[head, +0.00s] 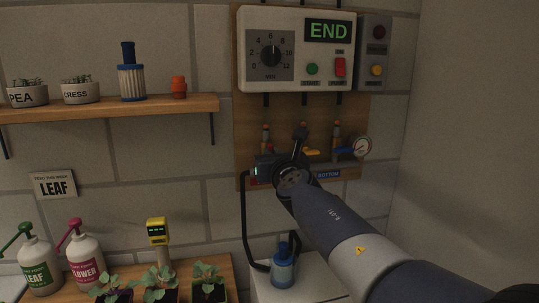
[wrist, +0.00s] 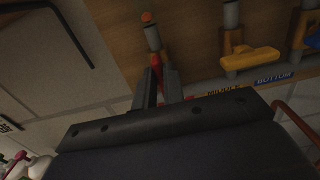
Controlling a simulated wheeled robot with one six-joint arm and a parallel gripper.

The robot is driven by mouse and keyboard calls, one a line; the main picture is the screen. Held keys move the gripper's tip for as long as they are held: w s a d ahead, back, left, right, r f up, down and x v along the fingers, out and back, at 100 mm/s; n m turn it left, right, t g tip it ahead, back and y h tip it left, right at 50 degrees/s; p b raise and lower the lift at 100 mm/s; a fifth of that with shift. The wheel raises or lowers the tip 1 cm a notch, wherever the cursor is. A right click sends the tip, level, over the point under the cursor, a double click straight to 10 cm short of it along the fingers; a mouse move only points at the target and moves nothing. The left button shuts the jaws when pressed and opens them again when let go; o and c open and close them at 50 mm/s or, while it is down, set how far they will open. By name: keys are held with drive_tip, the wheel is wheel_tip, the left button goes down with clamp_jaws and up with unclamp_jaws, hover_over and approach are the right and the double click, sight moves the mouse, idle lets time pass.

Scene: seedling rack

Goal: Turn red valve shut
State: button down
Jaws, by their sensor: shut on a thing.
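The red valve's handle (wrist: 156,64) shows in the wrist view below a grey pipe with an orange-brown top. My gripper (wrist: 160,84) is shut on the handle, with one finger on each side of it. The fingers hide much of the handle, so its exact angle is hard to tell. In the head view my gripper (head: 268,160) is at the left pipe on the wooden board, and my wrist and arm cover most of the valve.
A yellow valve handle (wrist: 250,58) and a blue valve handle (wrist: 313,30) sit close to the right. A pressure gauge (head: 361,147) is beyond them. A control box (head: 297,85) reading END hangs above. A blue bottle (head: 283,268) stands below.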

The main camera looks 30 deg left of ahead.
drive_tip(key=shift+w+a, duration=0.2)
drive_tip(key=shift+a, duration=0.05)
drive_tip(key=shift+f+m, duration=0.2)
drive_tip(key=shift+m, duration=0.2)
drive_tip(key=shift+w+d+f+m+b, duration=0.15)
drive_tip(key=shift+m+b, duration=0.55)
drive_tip(key=shift+m, duration=2.15)
drive_tip(key=shift+w+d+f+m+b, duration=0.1)
drive_tip(key=shift+m+b, duration=0.65)
drive_tip(key=shift+m, duration=2.05)
drive_tip(key=shift+w+d+f+m+b, duration=0.15)
drive_tip(key=shift+m+b, duration=0.55)
drive_tip(key=shift+m, duration=2.15)
drive_tip(key=shift+s, duration=0.15)
drive_tip(key=shift+s+r, duration=0.1)
drive_tip(key=shift+r, duration=0.15)
